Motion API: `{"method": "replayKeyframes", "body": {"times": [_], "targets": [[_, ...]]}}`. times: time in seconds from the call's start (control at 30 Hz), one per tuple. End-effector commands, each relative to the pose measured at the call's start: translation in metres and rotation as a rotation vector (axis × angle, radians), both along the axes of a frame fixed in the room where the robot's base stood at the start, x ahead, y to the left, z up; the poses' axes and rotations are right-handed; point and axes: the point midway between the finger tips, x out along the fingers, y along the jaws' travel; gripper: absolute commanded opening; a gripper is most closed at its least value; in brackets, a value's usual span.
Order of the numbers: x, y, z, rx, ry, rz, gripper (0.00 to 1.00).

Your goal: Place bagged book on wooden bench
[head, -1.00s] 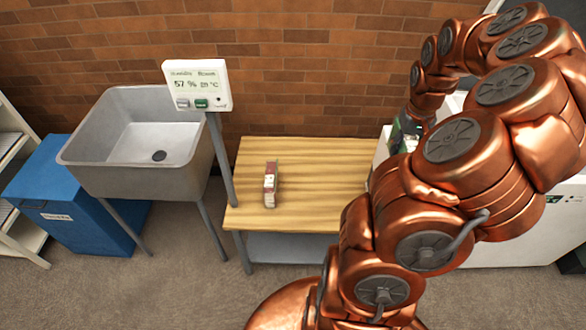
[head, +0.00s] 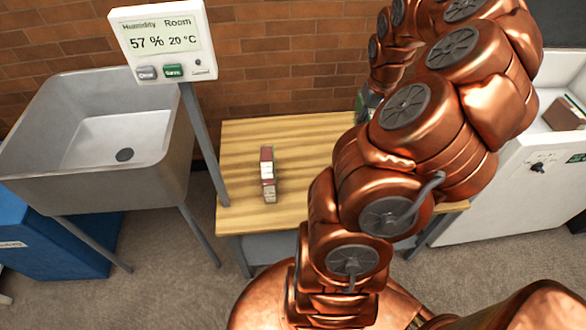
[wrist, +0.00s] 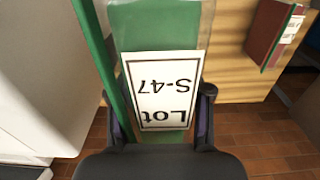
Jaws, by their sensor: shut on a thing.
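In the wrist view my gripper (wrist: 160,112) is shut on a green bagged book (wrist: 155,28). The book is in a clear bag with a white label reading "Lot S-47", upside down in this view. In the head view my arm hides most of the gripper and book; only a sliver of green shows beside the arm. The wooden bench (head: 238,140) stands against the brick wall, left of my arm. It also shows at the right of the wrist view (wrist: 225,80). The held book appears beside or over its edge; the height is unclear.
A red book (head: 267,172) with a pale label stands upright on the bench, also in the wrist view (wrist: 268,35). A humidity display (head: 165,42) on a post and a grey sink (head: 60,160) are at left. A white chest (head: 500,185) holding a brown book is at right.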

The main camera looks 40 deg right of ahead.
Motion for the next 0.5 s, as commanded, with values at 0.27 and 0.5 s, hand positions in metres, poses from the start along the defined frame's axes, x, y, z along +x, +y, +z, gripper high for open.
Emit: {"method": "replayKeyframes", "body": {"times": [0.27,0.5], "targets": [[0.001,0.001,-0.069,-0.001,-0.001,0.003,0.0],[0.003,0.001,-0.118,-0.001,-0.001,0.006,0.0]]}}
